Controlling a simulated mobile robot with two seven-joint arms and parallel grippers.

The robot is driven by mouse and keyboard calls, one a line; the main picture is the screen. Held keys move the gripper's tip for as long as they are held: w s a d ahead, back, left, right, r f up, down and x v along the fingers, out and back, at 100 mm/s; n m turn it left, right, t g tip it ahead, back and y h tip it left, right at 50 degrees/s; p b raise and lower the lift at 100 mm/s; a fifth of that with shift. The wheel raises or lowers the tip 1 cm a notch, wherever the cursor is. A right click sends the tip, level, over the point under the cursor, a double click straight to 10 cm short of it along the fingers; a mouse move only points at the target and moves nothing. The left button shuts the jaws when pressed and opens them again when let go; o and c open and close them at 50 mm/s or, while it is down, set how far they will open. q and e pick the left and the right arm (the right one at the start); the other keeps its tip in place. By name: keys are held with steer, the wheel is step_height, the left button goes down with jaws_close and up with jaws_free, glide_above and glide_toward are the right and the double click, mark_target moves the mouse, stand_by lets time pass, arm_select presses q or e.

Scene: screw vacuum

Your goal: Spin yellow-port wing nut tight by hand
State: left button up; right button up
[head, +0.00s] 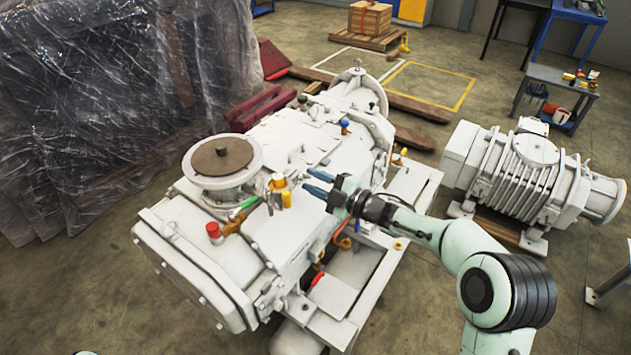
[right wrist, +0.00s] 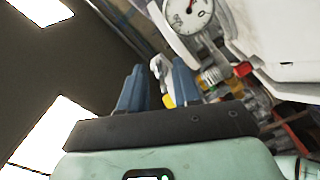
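The yellow port (head: 278,182) is a yellow-topped fitting on top of the white vacuum pump (head: 300,228), just right of the round flange. A second yellow piece (head: 286,200) sits right below it. I cannot make out the wing nut's shape. In the right wrist view a yellow part (right wrist: 169,101) shows between and beyond the fingers (right wrist: 158,78). My left gripper is not in view.
A red-capped valve (head: 213,231) and a green-handled one (head: 247,204) stand left of the port. A blue-topped fitting (head: 345,126) is farther back. A gauge (right wrist: 188,14) shows in the right wrist view. A second white machine (head: 515,170) stands at right.

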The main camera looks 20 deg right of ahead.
steer(key=shift+s+d, duration=0.1)
steer(key=b+v, duration=0.1)
steer(key=v, duration=1.2)
